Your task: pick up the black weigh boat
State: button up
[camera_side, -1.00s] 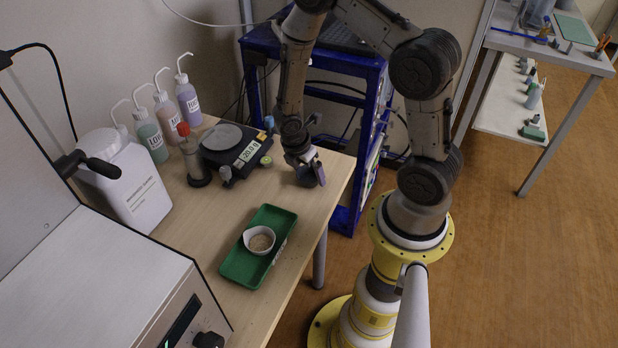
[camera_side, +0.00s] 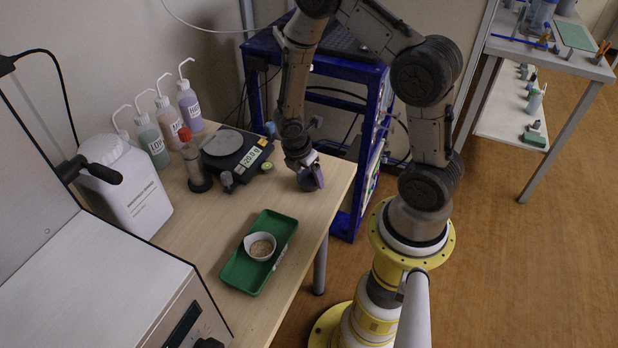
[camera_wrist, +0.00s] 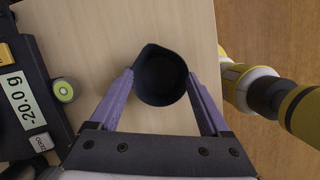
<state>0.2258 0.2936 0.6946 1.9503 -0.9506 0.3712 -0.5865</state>
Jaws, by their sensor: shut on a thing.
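The black weigh boat (camera_wrist: 160,75) is a small dark round cup with a pouring lip. In the wrist view it sits between the two fingers of my gripper (camera_wrist: 162,88), which touch it on opposite sides. My gripper is shut on it. I cannot tell whether the boat still touches the table.
A green tray (camera_side: 237,272) holds a white bowl of soil (camera_side: 260,247). The table's right edge is close; bottles line the wall.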

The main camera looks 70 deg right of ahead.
notch_tip(320, 180, up, 2)
jog(key=shift+r, duration=0.25)
jog(key=s+a+r, duration=0.6)
jog(key=s+r, duration=0.3)
jog(key=s, duration=0.3)
jog(key=shift+s+r, duration=0.4)
